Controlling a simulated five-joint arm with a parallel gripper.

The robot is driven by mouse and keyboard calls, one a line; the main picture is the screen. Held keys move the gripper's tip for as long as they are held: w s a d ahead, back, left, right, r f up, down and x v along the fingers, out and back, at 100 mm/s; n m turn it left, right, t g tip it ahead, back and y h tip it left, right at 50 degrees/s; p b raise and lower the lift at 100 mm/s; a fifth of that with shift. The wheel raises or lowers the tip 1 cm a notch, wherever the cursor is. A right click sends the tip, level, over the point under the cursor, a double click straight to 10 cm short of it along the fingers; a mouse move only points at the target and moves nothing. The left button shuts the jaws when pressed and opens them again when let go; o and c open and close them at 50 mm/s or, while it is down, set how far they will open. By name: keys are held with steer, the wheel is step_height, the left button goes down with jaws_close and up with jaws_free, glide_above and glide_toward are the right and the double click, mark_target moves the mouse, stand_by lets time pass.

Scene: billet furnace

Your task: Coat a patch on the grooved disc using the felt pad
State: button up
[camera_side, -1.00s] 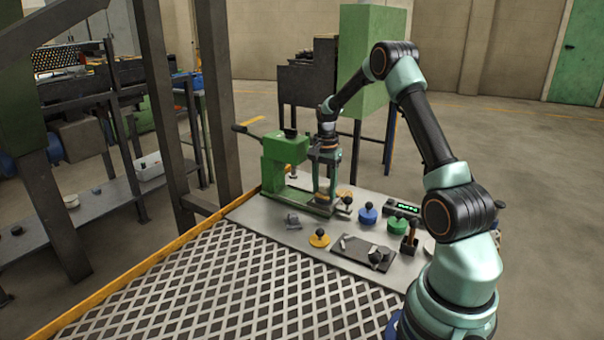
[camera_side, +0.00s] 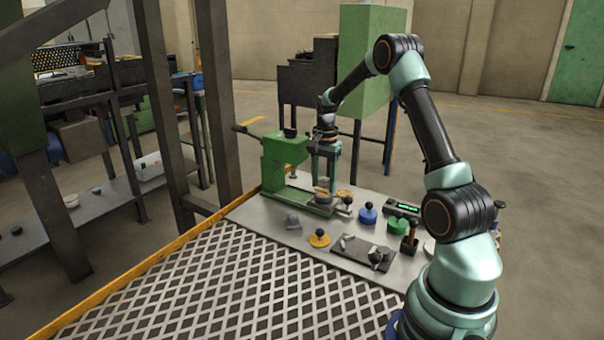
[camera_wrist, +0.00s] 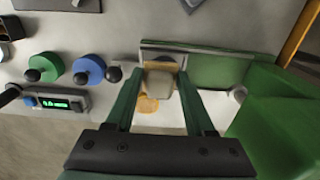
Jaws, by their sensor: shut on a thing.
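My gripper (camera_side: 324,181) is at the front of the green press-like machine, pointing down. In the wrist view its two green fingers (camera_wrist: 160,85) are shut on a pale beige block, which looks like the felt pad (camera_wrist: 160,77). A small round grey piece (camera_side: 322,197) sits below the fingertips on the machine's base; it may be the grooved disc, but its grooves are too small to make out. A tan-orange piece (camera_wrist: 148,104) lies beside the pad in the wrist view. I cannot tell whether the pad touches anything below.
The green machine (camera_side: 283,160) stands close beside my gripper. Blue (camera_side: 368,214), green (camera_side: 397,225) and yellow (camera_side: 319,239) knobbed discs stand on the table. A dark plate (camera_side: 362,252) lies in front, and a lit display box (camera_side: 402,207) stands at right.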

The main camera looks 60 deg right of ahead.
steer(key=shift+r, duration=2.85)
